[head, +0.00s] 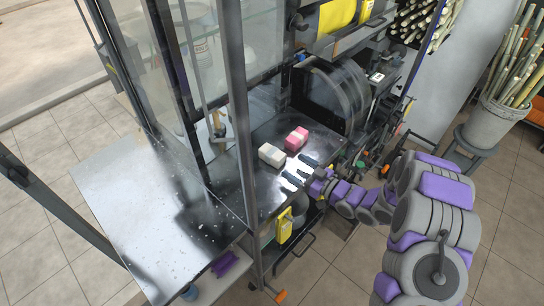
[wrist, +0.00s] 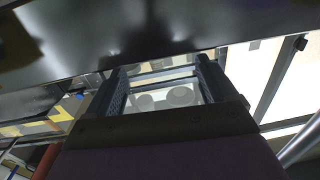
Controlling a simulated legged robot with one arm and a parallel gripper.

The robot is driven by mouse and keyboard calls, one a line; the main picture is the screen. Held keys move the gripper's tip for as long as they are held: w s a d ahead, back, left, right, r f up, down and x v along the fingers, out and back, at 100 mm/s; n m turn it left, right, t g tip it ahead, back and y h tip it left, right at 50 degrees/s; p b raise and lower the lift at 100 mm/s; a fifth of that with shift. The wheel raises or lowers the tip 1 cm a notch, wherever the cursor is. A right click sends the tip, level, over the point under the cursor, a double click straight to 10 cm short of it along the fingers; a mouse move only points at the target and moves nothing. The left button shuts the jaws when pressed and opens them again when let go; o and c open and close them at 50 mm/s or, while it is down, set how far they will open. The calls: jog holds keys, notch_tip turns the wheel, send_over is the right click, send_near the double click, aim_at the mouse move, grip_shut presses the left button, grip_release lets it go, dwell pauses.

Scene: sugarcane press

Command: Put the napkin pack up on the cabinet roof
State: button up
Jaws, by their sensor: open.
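Two small packs sit side by side on the dark metal counter (head: 262,190) inside the cabinet frame: a cream-white pack (head: 271,155) and a pink-red pack (head: 296,138). I cannot tell for sure which is the napkin pack. My gripper (head: 297,172) is open, its two dark fingers pointing toward the packs from the front right, with a gap between. In the wrist view my open gripper (wrist: 160,66) has nothing between its fingers, and neither pack shows there. The cabinet's glass sides and dark posts (head: 238,100) show, but I cannot make out its roof.
A dark post stands left of the packs. A bare metal shelf (head: 140,215) extends left. A bucket of cane (head: 500,120) stands at right.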

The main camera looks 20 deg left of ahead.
aim_at(283, 158)
jog(key=shift+w, duration=0.15)
jog(key=x, duration=0.3)
jog(key=b+x, duration=0.1)
jog(key=x, duration=0.2)
jog(key=shift+a+f, duration=0.2)
jog(key=shift+a, duration=0.1)
jog(key=shift+d+r, duration=0.25)
jog(key=shift+d, duration=0.55)
jog(key=shift+c, duration=1.1)
jog(key=shift+a+f, duration=0.15)
jog(key=shift+a, duration=0.4)
jog(key=c, duration=0.6)
jog(key=shift+d, duration=0.35)
jog(key=c, duration=0.5)
jog(key=shift+o, duration=0.2)
jog(key=shift+a+r, duration=0.1)
jog(key=shift+r, duration=0.1)
